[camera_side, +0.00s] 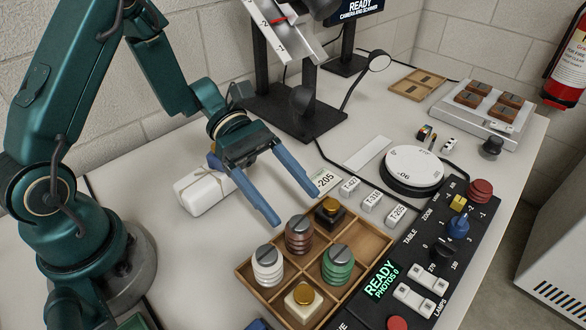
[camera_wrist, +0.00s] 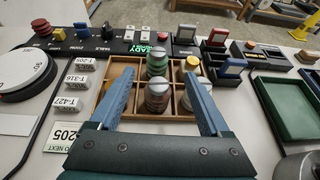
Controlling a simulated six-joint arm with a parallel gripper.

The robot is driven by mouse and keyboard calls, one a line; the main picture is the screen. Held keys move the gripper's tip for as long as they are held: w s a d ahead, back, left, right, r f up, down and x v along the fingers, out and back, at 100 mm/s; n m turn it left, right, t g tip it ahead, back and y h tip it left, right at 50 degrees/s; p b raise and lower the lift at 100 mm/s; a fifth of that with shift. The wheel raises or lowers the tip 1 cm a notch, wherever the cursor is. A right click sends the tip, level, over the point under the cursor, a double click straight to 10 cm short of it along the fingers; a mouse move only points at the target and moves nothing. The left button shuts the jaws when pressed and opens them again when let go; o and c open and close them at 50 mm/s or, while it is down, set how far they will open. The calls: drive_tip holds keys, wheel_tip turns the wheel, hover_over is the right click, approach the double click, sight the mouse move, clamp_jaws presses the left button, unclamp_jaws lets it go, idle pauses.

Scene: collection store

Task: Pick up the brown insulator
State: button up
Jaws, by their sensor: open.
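The brown insulator (camera_side: 299,235) is a ribbed reddish-brown piece with a grey top, upright in a compartment of the wooden tray (camera_side: 345,303). In the wrist view the brown insulator (camera_wrist: 157,100) shows between my two blue fingers. My gripper (camera_side: 297,209) is open and empty, its fingers spread above the back edge of the tray; in the wrist view the fingertips (camera_wrist: 156,72) lie either side of the insulators. No contact with the brown insulator shows.
Beside it stand a white insulator (camera_side: 267,266), a green insulator (camera_side: 337,265), a black brass-topped piece (camera_side: 329,213) and a cream brass-topped piece (camera_side: 303,299). A control panel (camera_side: 415,265) borders the tray's right. A wrapped white package (camera_side: 204,190) lies left.

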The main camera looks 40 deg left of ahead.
sight(294, 217)
drive_tip(key=f, duration=0.3)
drive_tip(key=shift+d+f, duration=0.2)
drive_tip(key=shift+f, duration=0.05)
drive_tip(key=shift+x, duration=1.3)
drive_tip(key=shift+r, duration=0.1)
clamp_jaws()
drive_tip(key=shift+r, duration=0.15)
